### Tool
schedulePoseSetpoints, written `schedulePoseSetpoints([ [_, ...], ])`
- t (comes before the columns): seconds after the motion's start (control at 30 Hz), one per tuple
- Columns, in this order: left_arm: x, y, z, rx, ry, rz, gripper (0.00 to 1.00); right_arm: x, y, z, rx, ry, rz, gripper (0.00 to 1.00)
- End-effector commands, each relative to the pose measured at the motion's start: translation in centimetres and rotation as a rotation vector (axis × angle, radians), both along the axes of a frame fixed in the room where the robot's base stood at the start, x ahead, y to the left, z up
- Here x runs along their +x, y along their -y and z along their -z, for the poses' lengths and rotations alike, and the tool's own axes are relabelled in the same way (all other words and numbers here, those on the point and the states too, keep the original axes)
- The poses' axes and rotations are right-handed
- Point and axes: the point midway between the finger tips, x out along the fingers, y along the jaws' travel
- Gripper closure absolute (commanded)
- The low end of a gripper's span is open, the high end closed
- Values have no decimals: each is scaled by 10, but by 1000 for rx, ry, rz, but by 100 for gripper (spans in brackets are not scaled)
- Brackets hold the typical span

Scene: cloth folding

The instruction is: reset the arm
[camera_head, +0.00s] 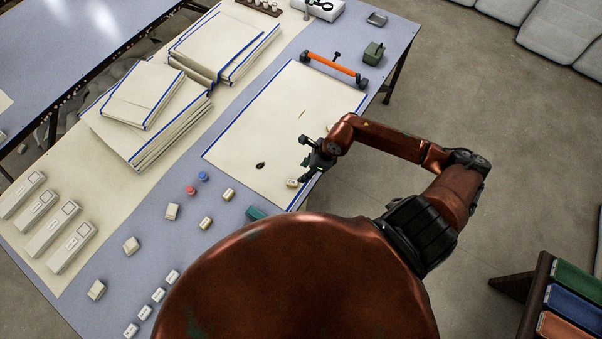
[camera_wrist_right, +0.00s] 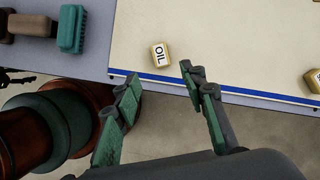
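My right arm (camera_head: 385,139) reaches in from the right. Its gripper (camera_head: 306,161) hovers at the right edge of the cream cloth with blue borders (camera_head: 290,105). In the right wrist view the fingers of this gripper (camera_wrist_right: 160,76) are spread apart with nothing between them. A small cream block labelled OIL (camera_head: 291,183) lies on the cloth's near corner, just beyond the fingertips. This OIL block (camera_wrist_right: 159,54) also shows in the right wrist view, apart from both fingers. The cloth lies flat with dark stains. My left gripper is not in view.
Stacks of folded cloth (camera_head: 150,125) stand on the table's left part. Several small blocks, a teal brush (camera_wrist_right: 72,30), an orange-handled tool (camera_head: 335,67) and a green box (camera_head: 374,53) lie around the cloth.

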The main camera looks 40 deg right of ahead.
Motion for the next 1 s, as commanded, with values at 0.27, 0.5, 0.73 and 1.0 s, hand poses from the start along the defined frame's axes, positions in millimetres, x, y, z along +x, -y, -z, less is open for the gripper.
schedulePoseSetpoints([
  [0.27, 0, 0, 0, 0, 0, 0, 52, -2, 1, -4, 0, -1, 1, 62],
  [0.5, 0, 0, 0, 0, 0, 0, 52, -2, 1, -4, -1, -1, 0, 62],
  [0.73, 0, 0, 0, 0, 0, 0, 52, -1, -10, -8, 38, 8, 6, 62],
  [1.0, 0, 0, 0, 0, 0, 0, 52, 21, -128, -91, 570, 142, 168, 62],
])
